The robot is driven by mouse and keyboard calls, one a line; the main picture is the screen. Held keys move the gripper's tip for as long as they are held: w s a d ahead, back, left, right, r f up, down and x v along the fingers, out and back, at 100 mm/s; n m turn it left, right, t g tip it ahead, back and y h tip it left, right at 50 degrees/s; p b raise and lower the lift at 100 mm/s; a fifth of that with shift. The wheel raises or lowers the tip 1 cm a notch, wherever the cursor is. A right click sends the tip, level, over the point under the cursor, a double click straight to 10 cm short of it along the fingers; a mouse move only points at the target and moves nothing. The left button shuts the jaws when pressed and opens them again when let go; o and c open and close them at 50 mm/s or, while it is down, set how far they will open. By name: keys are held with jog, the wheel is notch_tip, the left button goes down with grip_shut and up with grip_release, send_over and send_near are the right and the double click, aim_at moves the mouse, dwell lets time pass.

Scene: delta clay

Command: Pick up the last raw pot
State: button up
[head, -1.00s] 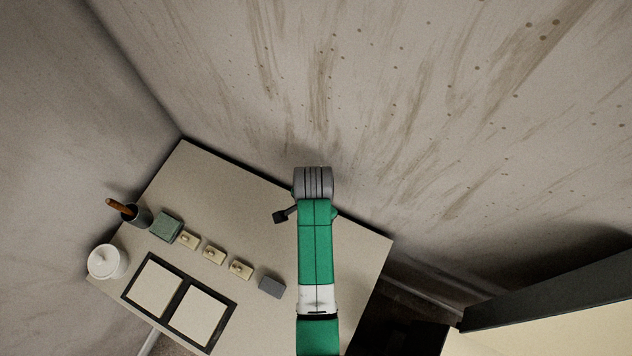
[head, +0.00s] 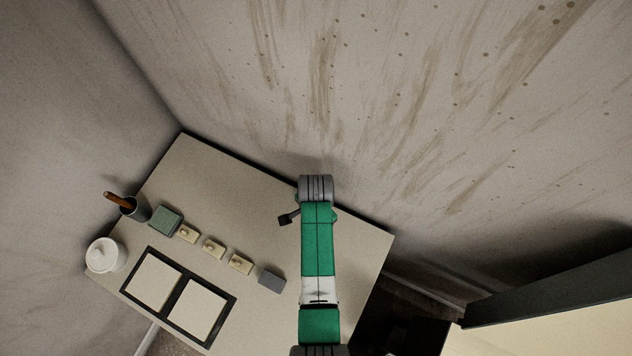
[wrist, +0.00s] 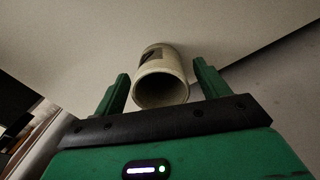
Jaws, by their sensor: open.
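A beige, cylindrical raw pot (wrist: 161,58) shows in the wrist view, with its round, dark opening facing my camera and a dark patch on its side. My gripper (wrist: 160,71) is open, with one green finger on each side of the pot and a visible gap on both sides. I cannot tell how far the pot reaches in between the fingers. In the head view my own arm covers the gripper, and the pot does not show there.
The beige table (head: 215,175) holds a green block (head: 165,220), several small knobbed blocks (head: 213,247), a grey block (head: 272,279), a black-framed tray (head: 168,303) with two pale squares, a white lidded jar (head: 105,256) and a dark cup (head: 135,208) with a brown handle. Walls stand close behind.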

jog(key=shift+c, duration=0.2)
jog(key=c, duration=1.1)
jog(key=shift+o, duration=0.2)
jog(key=shift+r, duration=0.1)
jog(key=shift+r, duration=0.15)
notch_tip(320, 180, up, 3)
jog(key=shift+r+p, duration=0.1)
jog(key=shift+p, duration=0.3)
jog(key=s+d, duration=0.3)
jog(key=s, duration=0.4)
jog(key=s+d+r+p, duration=0.1)
jog(key=s+d, duration=0.2)
jog(key=s, duration=0.4)
jog(key=shift+s+d+r, duration=0.2)
jog(key=shift+s+d, duration=0.05)
jog(key=shift+s, duration=0.05)
